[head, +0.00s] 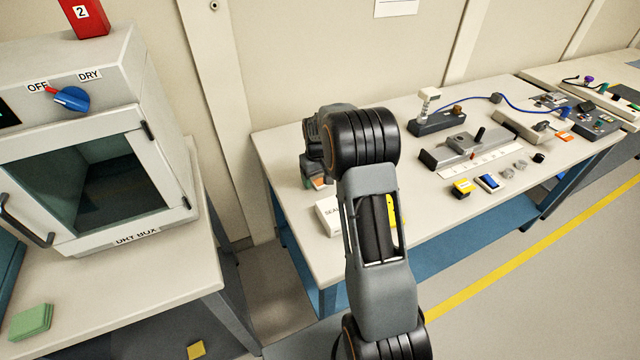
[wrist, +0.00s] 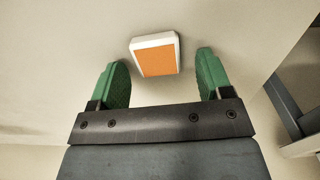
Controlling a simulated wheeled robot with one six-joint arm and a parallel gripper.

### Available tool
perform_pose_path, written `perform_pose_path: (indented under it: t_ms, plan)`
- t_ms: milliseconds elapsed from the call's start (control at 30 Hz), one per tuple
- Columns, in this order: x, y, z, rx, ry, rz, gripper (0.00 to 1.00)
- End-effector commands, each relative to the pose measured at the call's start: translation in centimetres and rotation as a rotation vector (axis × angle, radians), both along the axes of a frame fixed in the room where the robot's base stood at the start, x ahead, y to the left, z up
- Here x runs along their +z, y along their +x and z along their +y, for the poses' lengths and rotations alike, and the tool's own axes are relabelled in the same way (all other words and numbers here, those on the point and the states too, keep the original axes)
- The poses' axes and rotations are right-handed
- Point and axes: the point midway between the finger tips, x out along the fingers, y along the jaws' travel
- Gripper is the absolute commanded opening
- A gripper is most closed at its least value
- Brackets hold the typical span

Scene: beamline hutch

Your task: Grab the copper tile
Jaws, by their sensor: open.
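A small square tile with a copper-orange face and white sides (wrist: 156,57) lies on the pale table top in the wrist view. My gripper (wrist: 162,66) is open, with one green finger to the left of the tile and one to the right. In the head view my gripper is at the left end of the long table, mostly hidden behind my wrist. Only a small patch of orange shows beside it there.
A white box with lettering (head: 328,214) stands close to my arm on the long table (head: 285,150). A yellow block (head: 463,188), a blue block (head: 488,182) and metal fixtures stand further right. The dry box (head: 95,160) is on the left bench, across a floor gap.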

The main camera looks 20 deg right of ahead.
Motion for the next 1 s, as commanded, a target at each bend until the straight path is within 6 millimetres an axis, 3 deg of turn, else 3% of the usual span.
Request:
perform_pose_path:
  t_ms: [167,700,1000]
  plan:
    - [0.01,0.0,0.01,0.0,0.0,0.0,0.71]
    - [0.04,0.01,0.0,0.0,0.0,0.0,0.2]
    - [0.24,0.03,-0.01,0.0,0.0,-0.001,0.19]
